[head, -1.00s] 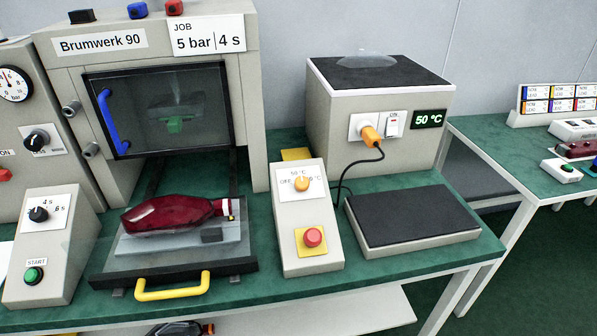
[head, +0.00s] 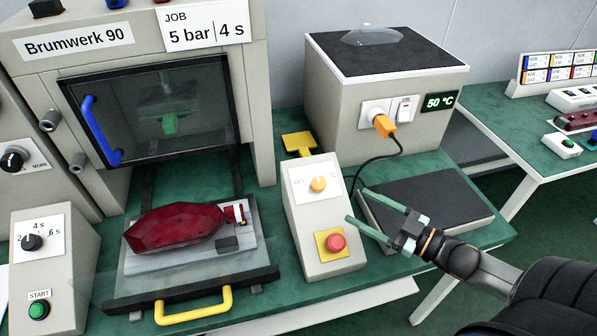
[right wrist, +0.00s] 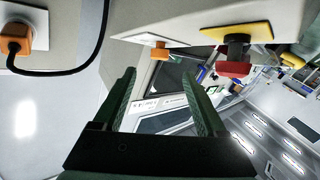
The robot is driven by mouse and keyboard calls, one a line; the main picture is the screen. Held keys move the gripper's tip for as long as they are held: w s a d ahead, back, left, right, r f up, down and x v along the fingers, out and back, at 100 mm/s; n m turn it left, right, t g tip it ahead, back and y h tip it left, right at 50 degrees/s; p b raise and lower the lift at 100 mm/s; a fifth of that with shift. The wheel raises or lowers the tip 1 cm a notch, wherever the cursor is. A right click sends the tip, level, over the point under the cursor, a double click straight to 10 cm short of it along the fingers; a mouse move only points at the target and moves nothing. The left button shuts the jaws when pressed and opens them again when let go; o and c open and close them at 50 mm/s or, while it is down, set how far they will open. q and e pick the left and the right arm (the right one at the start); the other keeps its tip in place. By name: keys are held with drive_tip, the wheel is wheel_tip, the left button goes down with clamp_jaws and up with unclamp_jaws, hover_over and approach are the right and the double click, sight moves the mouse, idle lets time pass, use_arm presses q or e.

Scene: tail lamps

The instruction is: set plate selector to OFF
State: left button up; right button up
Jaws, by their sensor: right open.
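The plate selector is an orange knob (head: 318,184) on the sloped control box (head: 306,218). Its label is too small now to read fully, and I cannot tell where the knob points. In the right wrist view, an orange knob (right wrist: 160,52) juts out beyond the fingers. The heating unit's display (head: 440,101) reads 50 °C. My right gripper (head: 358,206) is open and empty, to the right of the control box, with its fingers pointing toward it; it also shows in the right wrist view (right wrist: 158,76). It appears apart from the knob. My left gripper is not in view.
A red button (head: 336,243) on a yellow plate sits below the knob. An orange plug (head: 384,126) with a black cable hangs behind my fingers. A dark-topped flat plate (head: 430,212) lies beneath my right gripper. A red lamp (head: 180,222) rests in the press tray at left.

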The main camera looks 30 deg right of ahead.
sight(318, 180)
drive_tip(key=shift+w+a+r, duration=0.2)
drive_tip(key=shift+w, duration=0.45)
drive_tip(key=x, duration=1.1)
drive_tip(key=shift+a+r, duration=0.1)
clamp_jaws()
